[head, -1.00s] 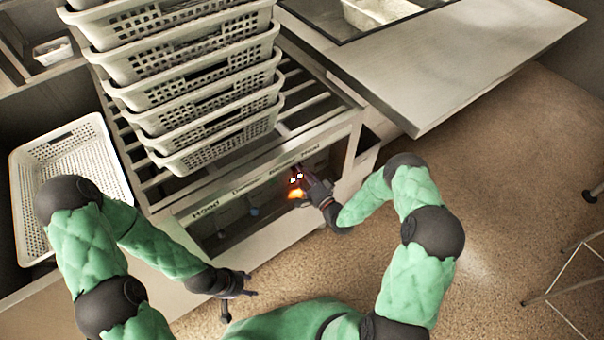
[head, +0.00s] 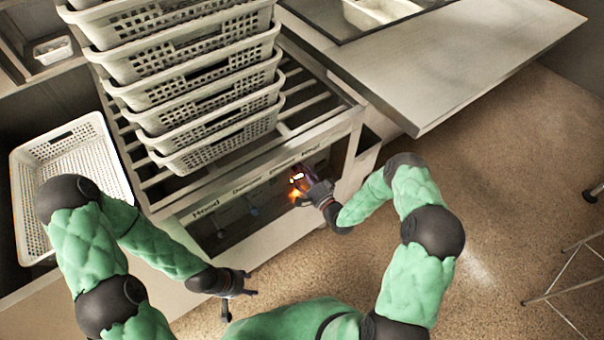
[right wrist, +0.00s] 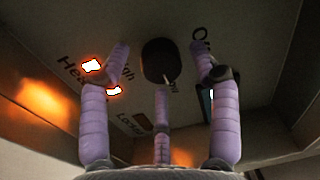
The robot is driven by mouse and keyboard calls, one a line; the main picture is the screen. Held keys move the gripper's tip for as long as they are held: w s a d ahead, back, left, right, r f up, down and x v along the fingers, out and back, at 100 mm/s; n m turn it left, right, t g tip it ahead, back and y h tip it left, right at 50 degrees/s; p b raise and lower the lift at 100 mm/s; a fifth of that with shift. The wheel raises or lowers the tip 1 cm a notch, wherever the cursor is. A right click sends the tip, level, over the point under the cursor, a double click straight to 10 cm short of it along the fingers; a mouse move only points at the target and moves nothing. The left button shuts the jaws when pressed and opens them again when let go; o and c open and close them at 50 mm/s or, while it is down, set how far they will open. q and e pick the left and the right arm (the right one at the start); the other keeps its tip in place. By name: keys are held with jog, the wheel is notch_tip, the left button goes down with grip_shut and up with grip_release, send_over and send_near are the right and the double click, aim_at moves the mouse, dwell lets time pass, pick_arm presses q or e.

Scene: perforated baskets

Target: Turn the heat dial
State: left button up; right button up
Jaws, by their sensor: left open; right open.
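The heat dial (right wrist: 158,60) is a dark round knob with a pale pointer mark, on a panel lettered "Heat" and "High". In the right wrist view it sits between the spread fingers of my right gripper (right wrist: 162,75), which is open; I cannot tell whether they touch it. Glowing orange-white lights (right wrist: 92,66) are left of the dial. In the head view my right gripper (head: 303,190) is at the right end of the recessed panel and hides the dial. My left gripper (head: 240,292) is open and empty, low in front of the cabinet.
A stack of white perforated baskets (head: 190,85) stands on the slatted rack above the panel. Another basket (head: 20,185) lies at the left. A flat metal counter (head: 450,50) juts out at the upper right. Blue-tipped knobs (head: 253,210) sit further left in the recess.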

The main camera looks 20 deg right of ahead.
jog(key=v, duration=1.2)
jog(key=shift+a+f, duration=0.1)
jog(key=s+a+f+n+g+h+p, duration=0.1)
jog(key=s+a+f+n+g+p, duration=0.1)
jog(key=a+f+n+g+p, duration=0.45)
jog(key=s+a+r+n+g, duration=0.1)
jog(key=s+a+r+g, duration=0.1)
jog(key=s+g, duration=0.3)
jog(key=s+a+r+n+g+h+p, duration=0.1)
jog(key=s+a+r+n+g, duration=0.1)
jog(key=s, duration=1)
jog(key=a+r+g, duration=0.1)
jog(key=r+g, duration=0.1)
jog(key=g, duration=0.1)
jog(key=shift+s, duration=0.3)
jog(key=shift+g, duration=0.25)
